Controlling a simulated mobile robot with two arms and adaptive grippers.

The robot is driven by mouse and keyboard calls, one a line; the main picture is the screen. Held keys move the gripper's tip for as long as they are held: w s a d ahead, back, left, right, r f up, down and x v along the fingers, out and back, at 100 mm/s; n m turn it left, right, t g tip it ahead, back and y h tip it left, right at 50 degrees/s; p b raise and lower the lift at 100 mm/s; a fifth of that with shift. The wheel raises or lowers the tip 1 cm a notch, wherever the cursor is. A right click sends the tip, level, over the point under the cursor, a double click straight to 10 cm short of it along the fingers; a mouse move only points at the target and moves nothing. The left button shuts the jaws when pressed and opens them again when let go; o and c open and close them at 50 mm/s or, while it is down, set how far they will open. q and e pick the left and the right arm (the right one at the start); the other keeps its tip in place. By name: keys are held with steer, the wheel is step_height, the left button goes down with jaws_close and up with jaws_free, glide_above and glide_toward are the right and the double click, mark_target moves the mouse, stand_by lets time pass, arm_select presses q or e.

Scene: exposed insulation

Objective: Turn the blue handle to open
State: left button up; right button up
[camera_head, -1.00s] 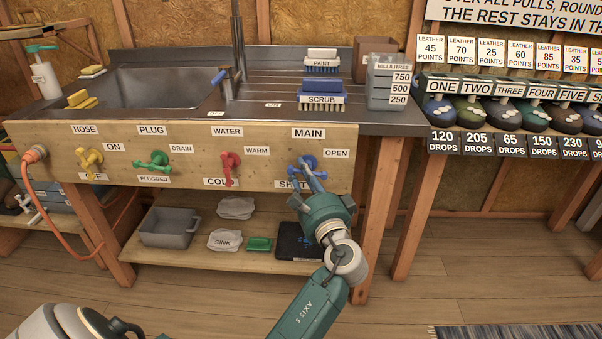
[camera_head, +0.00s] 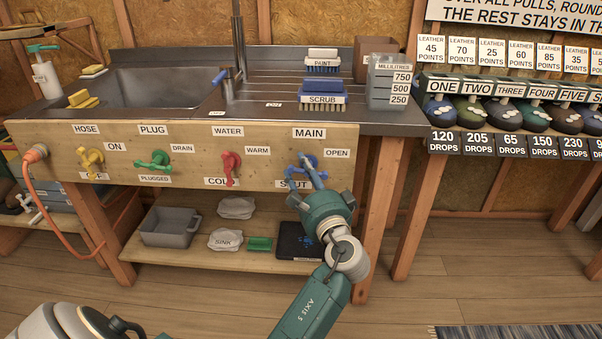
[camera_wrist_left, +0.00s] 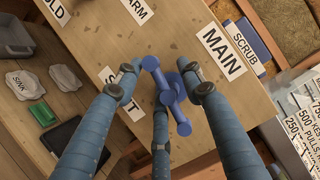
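The blue handle (camera_head: 311,161) is on the wooden panel under the MAIN label, between the SHUT label (camera_head: 293,184) and the OPEN label (camera_head: 337,153). Fingers partly cover it in the head view. In the left wrist view the blue handle (camera_wrist_left: 166,96) runs from upper left to lower right. My left gripper (camera_head: 310,176) is at the handle, reaching up from below. In the left wrist view my left gripper (camera_wrist_left: 162,77) has its fingers spread, one on each side of the handle and one below. I cannot tell whether they touch it. My right gripper is not in view.
A red handle (camera_head: 230,165), a green handle (camera_head: 157,160) and a yellow handle (camera_head: 90,160) sit to the left on the same panel. A shelf (camera_head: 190,252) with a grey tub (camera_head: 170,228) is below. A wooden leg (camera_head: 378,215) stands right of my arm.

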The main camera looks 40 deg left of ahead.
arm_select(q)
steer(key=shift+d, duration=0.1)
steer(key=v, duration=0.7)
steer(key=shift+s, duration=0.15)
steer(key=shift+d, duration=0.1)
